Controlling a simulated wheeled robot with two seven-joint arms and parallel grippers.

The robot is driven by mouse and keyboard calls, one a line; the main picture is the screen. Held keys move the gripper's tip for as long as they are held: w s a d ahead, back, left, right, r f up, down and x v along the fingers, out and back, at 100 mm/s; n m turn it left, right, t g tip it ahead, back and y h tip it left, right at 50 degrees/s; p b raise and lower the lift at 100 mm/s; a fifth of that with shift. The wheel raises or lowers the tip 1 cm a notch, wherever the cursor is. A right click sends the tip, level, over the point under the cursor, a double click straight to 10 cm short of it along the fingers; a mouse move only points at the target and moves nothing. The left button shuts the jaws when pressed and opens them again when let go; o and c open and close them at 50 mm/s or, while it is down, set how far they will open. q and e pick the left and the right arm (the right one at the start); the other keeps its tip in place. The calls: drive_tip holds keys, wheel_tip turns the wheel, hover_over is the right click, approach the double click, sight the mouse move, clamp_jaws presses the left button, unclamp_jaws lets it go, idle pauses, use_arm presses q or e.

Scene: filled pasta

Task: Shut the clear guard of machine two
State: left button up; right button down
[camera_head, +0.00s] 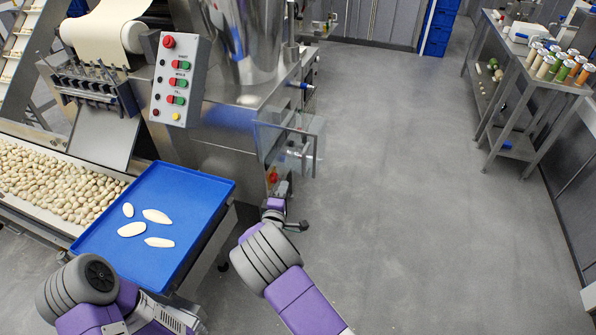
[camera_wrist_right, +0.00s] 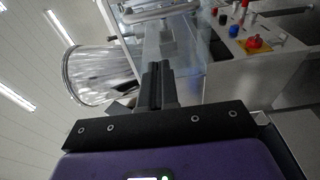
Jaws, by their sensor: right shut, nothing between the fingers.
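The clear guard (camera_head: 314,135) is a see-through panel with a metal handle on the right side of the steel machine. It stands out from the machine's side, so it looks open. In the right wrist view the clear guard (camera_wrist_right: 190,45) is just beyond my fingers. My right gripper (camera_head: 279,192) is below and in front of the guard, with its fingers shut and empty. Its fingers (camera_wrist_right: 156,75) point toward the guard and handle; I cannot tell whether they touch. Of my left arm only links show at the lower left; its gripper is out of view.
A blue tray (camera_head: 205,238) with several pale dough pieces stands left of my right arm. A control box (camera_head: 180,80) hangs above it. A red knob on yellow (camera_wrist_right: 254,43) is near the guard. Open floor lies to the right, up to a steel bench (camera_head: 515,145).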

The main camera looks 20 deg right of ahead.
drive_tip(key=w+d+b, duration=0.1)
drive_tip(key=w+d, duration=0.5)
drive_tip(key=w, duration=0.1)
drive_tip(key=shift+w+d, duration=0.3)
drive_tip(key=shift+d, duration=0.1)
drive_tip(key=shift+f, duration=0.1)
